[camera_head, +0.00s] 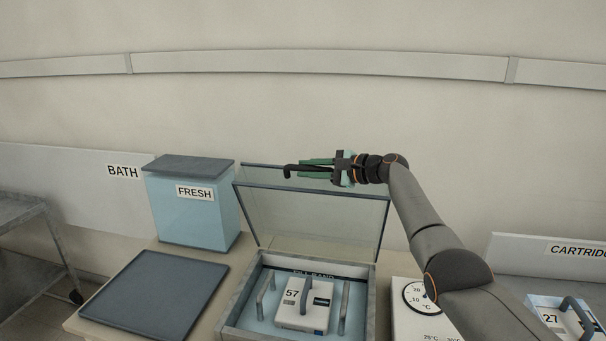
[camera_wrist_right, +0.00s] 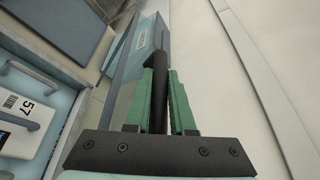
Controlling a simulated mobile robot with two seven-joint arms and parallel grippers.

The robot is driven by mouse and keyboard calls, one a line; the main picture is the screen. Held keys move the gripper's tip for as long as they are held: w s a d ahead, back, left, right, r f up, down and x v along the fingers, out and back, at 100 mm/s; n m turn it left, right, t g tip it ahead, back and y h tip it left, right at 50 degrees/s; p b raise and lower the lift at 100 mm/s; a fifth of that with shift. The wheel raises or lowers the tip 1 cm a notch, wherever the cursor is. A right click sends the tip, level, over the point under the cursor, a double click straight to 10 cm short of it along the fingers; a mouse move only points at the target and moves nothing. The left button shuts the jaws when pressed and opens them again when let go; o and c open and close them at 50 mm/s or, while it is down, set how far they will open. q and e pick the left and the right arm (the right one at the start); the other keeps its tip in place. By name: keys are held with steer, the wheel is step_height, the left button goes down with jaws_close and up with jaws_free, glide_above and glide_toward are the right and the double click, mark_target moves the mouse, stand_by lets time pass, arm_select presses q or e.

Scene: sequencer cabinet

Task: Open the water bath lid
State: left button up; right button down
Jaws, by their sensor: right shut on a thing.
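The water bath (camera_head: 238,306) is a grey-rimmed box on the bench. Its clear lid (camera_head: 320,222) is raised and stands tilted up at the back of the bath. My right gripper (camera_head: 318,169) is at the lid's top edge, its green fingers shut on the dark lid handle (camera_head: 290,171). In the right wrist view, the handle (camera_wrist_right: 157,75) lies between the two green fingers (camera_wrist_right: 160,105). Inside the bath sits a white cartridge marked 57 (camera_head: 300,304), between two grey handles. My left gripper is not in view.
A blue container labelled FRESH (camera_head: 190,215) stands left of the lid. A dark flat tray (camera_head: 155,292) lies in front of it. A dial thermometer (camera_head: 418,297) is to the right, partly behind my right arm. Cartridge 27 (camera_head: 565,316) sits at far right. The wall is close behind.

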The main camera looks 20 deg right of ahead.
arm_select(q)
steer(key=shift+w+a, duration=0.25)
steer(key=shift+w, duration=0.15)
arm_select(e)
steer(key=shift+w+d+r, duration=0.2)
steer(key=shift+w+d, duration=0.15)
steer(key=shift+w, duration=0.2)
steer(key=c, duration=0.8)
jaws_free()
steer(key=shift+o, duration=0.2)
steer(key=shift+d, duration=0.1)
steer(key=shift+v, duration=1.25)
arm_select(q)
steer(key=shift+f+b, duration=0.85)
arm_select(e)
steer(key=v, duration=1)
